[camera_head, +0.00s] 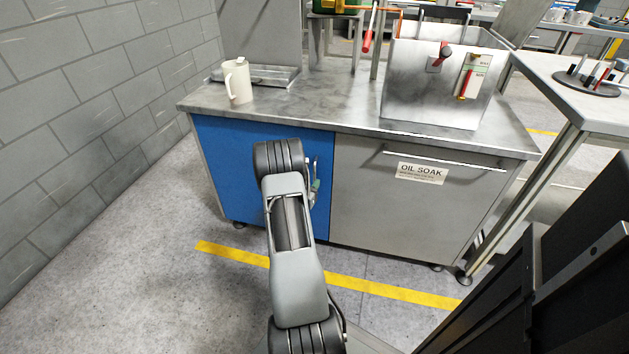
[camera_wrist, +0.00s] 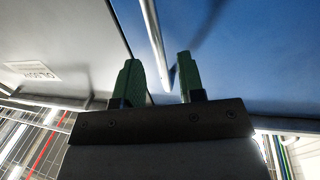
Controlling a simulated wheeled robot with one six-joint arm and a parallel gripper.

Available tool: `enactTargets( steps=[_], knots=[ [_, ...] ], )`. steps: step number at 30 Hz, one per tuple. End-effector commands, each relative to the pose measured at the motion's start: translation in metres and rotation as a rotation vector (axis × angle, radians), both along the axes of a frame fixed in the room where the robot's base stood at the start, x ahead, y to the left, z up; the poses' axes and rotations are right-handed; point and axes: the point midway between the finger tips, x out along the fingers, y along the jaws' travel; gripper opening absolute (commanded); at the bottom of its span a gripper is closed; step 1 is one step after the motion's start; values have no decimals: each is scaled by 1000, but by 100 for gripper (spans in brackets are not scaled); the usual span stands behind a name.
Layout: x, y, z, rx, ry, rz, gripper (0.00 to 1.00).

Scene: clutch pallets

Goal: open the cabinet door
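The blue cabinet door (camera_head: 232,170) is shut, on the left of the metal workbench's front. It also fills the right of the wrist view (camera_wrist: 255,55). Its slim metal bar handle (camera_wrist: 151,30) runs along the door's edge beside the grey panel. My gripper (camera_wrist: 158,62) is open, with its two green fingers on either side of the handle's line. The handle's end shows in the gap between them; I cannot tell whether either finger touches it. In the head view my arm hides most of the gripper and part of the door.
A grey front (camera_head: 402,208) with an "OIL SOAK" label and a bar handle is right of the door. A cream mug (camera_head: 238,82) and a metal bin (camera_head: 425,95) stand on the bench top (camera_head: 330,112). A brick wall is at left. The floor before the door is clear.

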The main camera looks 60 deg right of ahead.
Motion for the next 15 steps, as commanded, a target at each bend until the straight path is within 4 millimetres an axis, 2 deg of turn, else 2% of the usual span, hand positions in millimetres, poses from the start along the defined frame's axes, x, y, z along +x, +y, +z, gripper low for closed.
enactTargets(
  steps=[6,15],
  knots=[
    [2,-25,-1,1,0,-1,36],
    [4,-34,0,2,0,1,36]
  ],
)
